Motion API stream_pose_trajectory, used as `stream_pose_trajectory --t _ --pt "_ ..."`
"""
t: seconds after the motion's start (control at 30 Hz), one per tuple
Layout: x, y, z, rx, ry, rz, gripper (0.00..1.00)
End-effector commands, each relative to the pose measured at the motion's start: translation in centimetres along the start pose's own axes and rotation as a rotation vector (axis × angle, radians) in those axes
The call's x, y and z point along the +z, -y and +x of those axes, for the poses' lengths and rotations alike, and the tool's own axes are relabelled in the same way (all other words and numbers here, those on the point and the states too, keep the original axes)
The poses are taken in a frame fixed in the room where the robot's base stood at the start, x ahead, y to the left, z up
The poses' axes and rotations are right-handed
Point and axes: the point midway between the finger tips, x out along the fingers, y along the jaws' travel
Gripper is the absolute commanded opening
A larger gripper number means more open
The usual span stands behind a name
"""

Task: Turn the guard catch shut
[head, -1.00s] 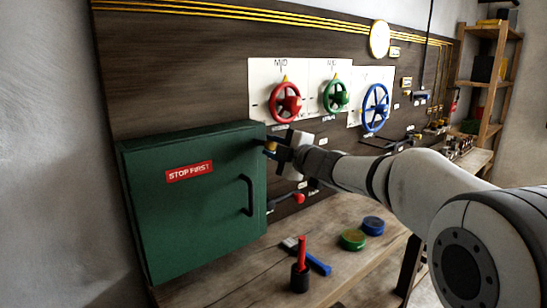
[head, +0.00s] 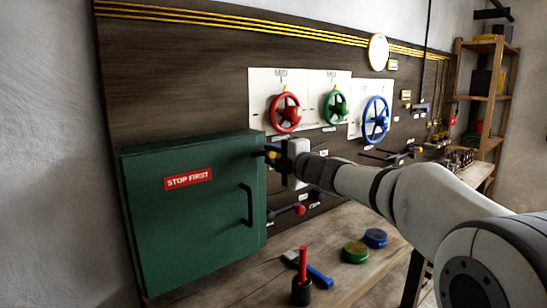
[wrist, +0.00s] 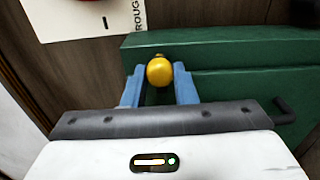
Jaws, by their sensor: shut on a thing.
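The green guard box (head: 215,215) with a red "STOP FIRST" label and a black handle (head: 248,205) is on the left of the panel, its door closed. The guard catch shows as a small yellow knob (head: 271,154) by the box's upper right edge. In the wrist view the yellow knob (wrist: 159,71) sits between the two blue fingers of my gripper (wrist: 158,82). My gripper (head: 273,155) is shut on the knob, reaching in from the right. The fingers hide most of the catch, so its exact angle cannot be told.
Red (head: 285,113), green (head: 336,107) and blue (head: 376,119) handwheels are on the panel above right. A red-knobbed lever (head: 299,210) is below my gripper. A bench (head: 235,283) holds a brush (head: 318,275), a red-handled tool (head: 302,265) and two round tins (head: 355,251).

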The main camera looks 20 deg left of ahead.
Motion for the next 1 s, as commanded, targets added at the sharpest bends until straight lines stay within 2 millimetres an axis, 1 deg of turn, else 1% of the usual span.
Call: stream_pose_trajectory --t 0.13,0.17,0.4,0.67,0.77,1.0 --pt "-0.1 0.1 0.0 -0.001 -0.002 0.0 0.02" --pt "-0.1 0.1 0.0 -0.001 -0.002 0.0 0.27" --pt "0.0 0.1 0.0 -0.001 -0.001 0.001 0.46" --pt "0.0 0.0 -0.2 0.0 0.0 0.001 0.46" --pt "0.0 -0.1 -1.3 0.001 0.001 0.0 0.46" --pt "0.0 0.0 -5.4 0.001 0.001 0.001 0.46"
